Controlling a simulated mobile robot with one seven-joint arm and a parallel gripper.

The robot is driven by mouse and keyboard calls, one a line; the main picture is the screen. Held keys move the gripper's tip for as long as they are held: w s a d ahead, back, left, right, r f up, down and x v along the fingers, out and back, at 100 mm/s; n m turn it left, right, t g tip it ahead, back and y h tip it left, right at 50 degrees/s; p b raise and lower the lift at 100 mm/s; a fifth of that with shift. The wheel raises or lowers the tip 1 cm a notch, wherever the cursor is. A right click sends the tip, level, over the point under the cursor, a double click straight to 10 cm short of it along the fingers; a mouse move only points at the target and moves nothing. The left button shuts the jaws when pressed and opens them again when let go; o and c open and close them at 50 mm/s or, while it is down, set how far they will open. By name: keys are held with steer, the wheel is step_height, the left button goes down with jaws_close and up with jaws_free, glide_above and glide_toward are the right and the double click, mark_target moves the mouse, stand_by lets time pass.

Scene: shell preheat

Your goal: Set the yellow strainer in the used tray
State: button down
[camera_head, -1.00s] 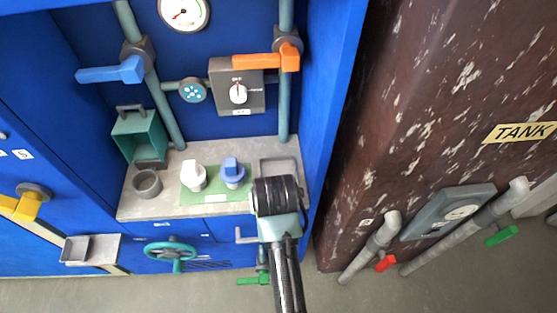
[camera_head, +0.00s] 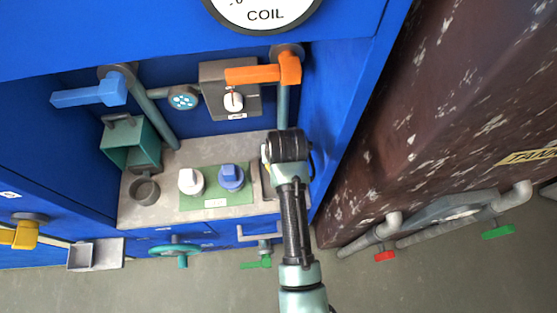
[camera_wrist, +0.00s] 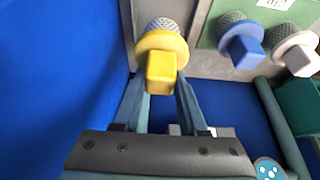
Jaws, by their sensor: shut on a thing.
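The yellow strainer (camera_wrist: 163,42), with a grey mesh cup and a yellow block handle, is between my gripper's (camera_wrist: 162,85) fingers, which are shut on its handle. In the head view only a sliver of yellow shows beside my gripper (camera_head: 268,155). A shallow grey tray (camera_head: 267,190) at the right end of the counter is mostly hidden behind my gripper. In the wrist view the mesh cup points toward the grey surface there; whether it touches is unclear. I cannot read a label marking the used tray.
A blue strainer (camera_head: 231,177) and a white one (camera_head: 191,181) stand on a green mat (camera_head: 215,202). A grey cup (camera_head: 144,190) and teal box (camera_head: 130,145) are to their left. An orange valve handle (camera_head: 262,74) hangs above, and a blue wall (camera_head: 335,130) rises close on the right.

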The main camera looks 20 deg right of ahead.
steer(key=shift+f, duration=2.55)
steer(key=shift+f, duration=0.1)
steer(key=shift+c, duration=2.2)
jaws_free()
steer(key=shift+r, duration=0.2)
steer(key=p+v, duration=0.1)
steer(key=v, duration=1.1)
steer(key=shift+f, duration=0.15)
